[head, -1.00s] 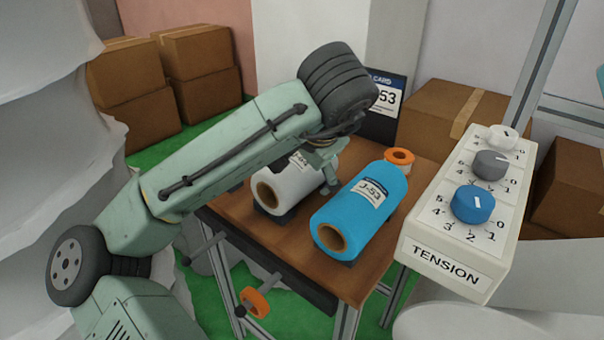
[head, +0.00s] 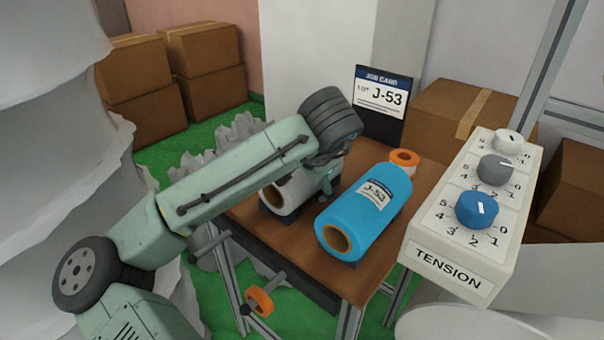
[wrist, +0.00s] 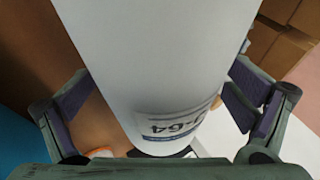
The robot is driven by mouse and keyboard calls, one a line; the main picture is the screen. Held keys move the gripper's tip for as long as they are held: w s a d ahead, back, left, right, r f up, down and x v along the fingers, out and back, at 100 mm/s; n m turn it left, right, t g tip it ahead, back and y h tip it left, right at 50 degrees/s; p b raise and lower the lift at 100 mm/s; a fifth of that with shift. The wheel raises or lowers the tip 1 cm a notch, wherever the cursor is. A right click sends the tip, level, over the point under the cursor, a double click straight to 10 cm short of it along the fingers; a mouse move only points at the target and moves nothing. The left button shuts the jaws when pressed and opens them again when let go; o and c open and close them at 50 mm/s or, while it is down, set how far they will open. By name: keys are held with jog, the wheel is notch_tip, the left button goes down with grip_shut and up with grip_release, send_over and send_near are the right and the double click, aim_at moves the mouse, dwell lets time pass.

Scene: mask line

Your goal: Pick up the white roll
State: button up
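The white roll (head: 283,196) lies on the brown table (head: 290,256) in the head view, left of the blue roll, its near end showing a brown core. My gripper (head: 325,178) is down over it and hides much of its upper side. In the wrist view the white roll (wrist: 160,60) fills the middle, with a label that reads upside down and seems to end in 64. My gripper (wrist: 160,98) is open, with one finger on each side of the roll. A narrow gap shows beside the left finger; contact on the right is unclear.
The blue roll (head: 365,212), labelled J-53, lies close to the right of the white roll. An orange-ended spool (head: 404,160) and a job card (head: 382,98) reading J-53 are behind. A tension box (head: 462,262) with knobs stands at the right.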

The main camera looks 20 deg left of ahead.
jog(key=c, duration=1.3)
